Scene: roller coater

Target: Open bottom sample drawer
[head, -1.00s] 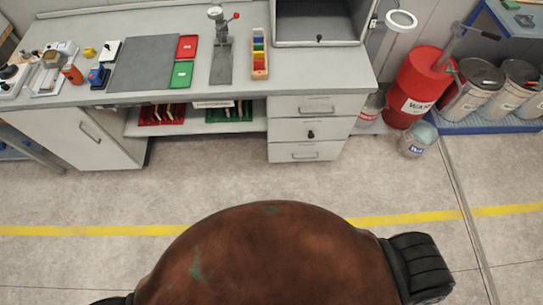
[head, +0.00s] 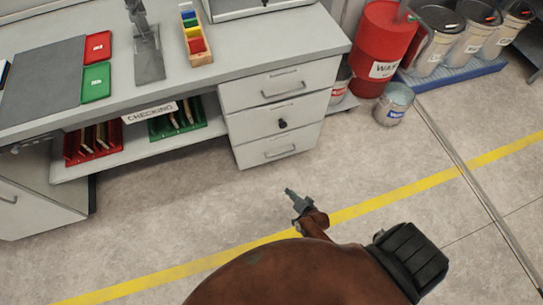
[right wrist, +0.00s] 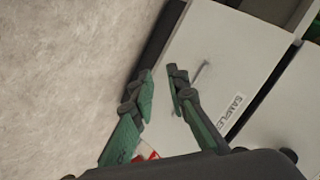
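The bottom sample drawer (head: 262,155) is the lowest front in the bench's three-drawer stack, and it looks shut. Beyond the fingers are a pale drawer front (right wrist: 222,62) with a "SAMPLE" label (right wrist: 231,113) and a thin handle (right wrist: 201,75), partly hidden by the right finger. My left gripper is not in view.
A grey pail (head: 393,104) and a red waste drum (head: 383,50) stand right of the stack. The floor before the drawers is clear.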

